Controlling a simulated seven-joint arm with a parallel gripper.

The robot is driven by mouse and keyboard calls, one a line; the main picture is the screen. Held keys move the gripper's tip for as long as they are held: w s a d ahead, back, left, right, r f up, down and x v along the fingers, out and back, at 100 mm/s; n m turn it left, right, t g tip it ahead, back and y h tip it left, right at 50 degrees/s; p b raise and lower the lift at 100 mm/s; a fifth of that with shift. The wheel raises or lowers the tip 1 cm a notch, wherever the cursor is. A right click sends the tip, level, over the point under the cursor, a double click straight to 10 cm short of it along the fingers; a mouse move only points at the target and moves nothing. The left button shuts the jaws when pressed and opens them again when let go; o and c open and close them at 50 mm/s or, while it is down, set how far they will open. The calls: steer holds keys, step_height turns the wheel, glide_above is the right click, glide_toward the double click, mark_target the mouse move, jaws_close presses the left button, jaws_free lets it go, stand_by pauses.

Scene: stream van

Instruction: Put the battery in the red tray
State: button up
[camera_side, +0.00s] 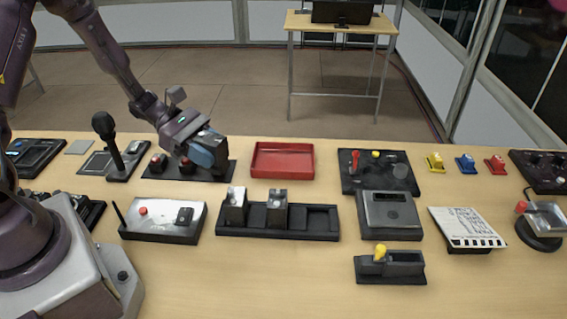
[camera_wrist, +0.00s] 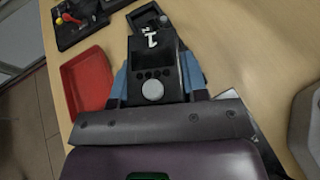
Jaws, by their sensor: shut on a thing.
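My gripper (camera_side: 203,152) has blue fingers and is shut on the battery (camera_side: 213,143), a dark block, above the back left of the table. In the wrist view the battery (camera_wrist: 153,72) sits between the blue fingers (camera_wrist: 155,80), with a round grey spot on its near face. The red tray (camera_side: 283,176) is shallow and looks empty. It stands to the right of my gripper. In the wrist view the red tray (camera_wrist: 88,82) is left of the fingers, apart from the battery.
A black charger (camera_side: 305,236) holds two similar blocks (camera_side: 235,207) at its left; its right slot is empty. A button panel (camera_side: 221,171) lies below my gripper. A black panel with a red lever (camera_side: 355,160) is right of the tray.

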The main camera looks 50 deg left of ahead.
steer(key=w+a+r+n+t+y, duration=0.1)
steer(key=w+r+n+t+y, duration=0.1)
steer(key=w+n+t, duration=0.2)
glide_above(272, 162)
steer(key=shift+y, duration=0.4)
steer(key=f, duration=0.9)
steer(key=shift+s+d+f, duration=0.2)
steer(key=shift+s+f, duration=0.05)
steer(key=shift+s, duration=0.15)
steer(key=shift+w+f, duration=0.15)
steer(key=shift+f, duration=0.05)
steer(key=shift+w+a+f, duration=0.1)
steer(key=shift+w+f, duration=0.1)
steer(key=shift+f, duration=1.5)
steer(key=shift+f, duration=0.15)
steer(key=o, duration=1.1)
